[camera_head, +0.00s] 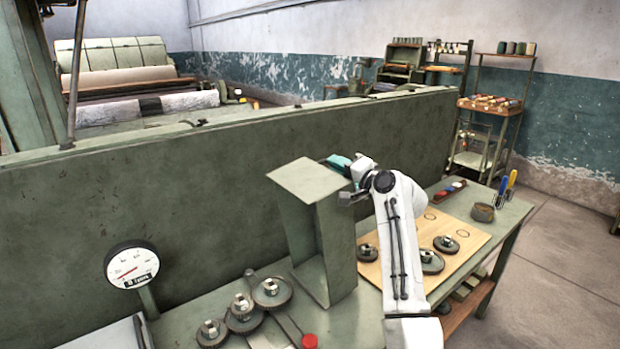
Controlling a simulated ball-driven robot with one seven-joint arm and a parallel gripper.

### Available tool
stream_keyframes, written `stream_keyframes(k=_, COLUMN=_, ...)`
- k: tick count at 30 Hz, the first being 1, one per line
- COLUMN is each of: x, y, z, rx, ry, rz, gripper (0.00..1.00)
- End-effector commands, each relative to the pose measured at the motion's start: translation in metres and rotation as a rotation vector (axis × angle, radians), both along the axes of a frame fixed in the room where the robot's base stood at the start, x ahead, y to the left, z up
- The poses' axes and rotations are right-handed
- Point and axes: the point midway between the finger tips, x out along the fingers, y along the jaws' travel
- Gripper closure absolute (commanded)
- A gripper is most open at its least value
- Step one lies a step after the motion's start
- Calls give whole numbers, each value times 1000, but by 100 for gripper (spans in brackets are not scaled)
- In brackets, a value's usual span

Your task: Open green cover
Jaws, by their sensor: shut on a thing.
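The green cover (338,245) is a tall box-like metal piece standing on the green workbench (185,325). Its flat top panel (305,180) is tilted and its side facing me shows a recessed hollow. My gripper (337,161), with teal fingers, is at the upper right edge of the cover. It is shut on the cover; the exact grip point is partly hidden behind the top edge and the wrist. My white arm reaches up from the lower right.
A dial gauge (132,265) stands farther left. A wooden board (468,237) with gears lies right. A long green wall panel (180,185) runs behind. Floor at right is clear.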

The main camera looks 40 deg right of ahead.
Motion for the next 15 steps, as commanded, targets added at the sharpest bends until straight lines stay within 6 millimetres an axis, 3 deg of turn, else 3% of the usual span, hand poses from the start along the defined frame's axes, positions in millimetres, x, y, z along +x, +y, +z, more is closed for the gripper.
stream_keyframes(k=1, x=-1, y=-14, z=-12, rx=34, ry=9, rz=-2, gripper=100)
stream_keyframes(k=6, x=-1, y=-43, z=-22, rx=116, ry=10, rz=-1, gripper=100)
stream_keyframes(k=15, x=0, y=-64, z=-32, rx=180, ry=13, rz=3, gripper=100)
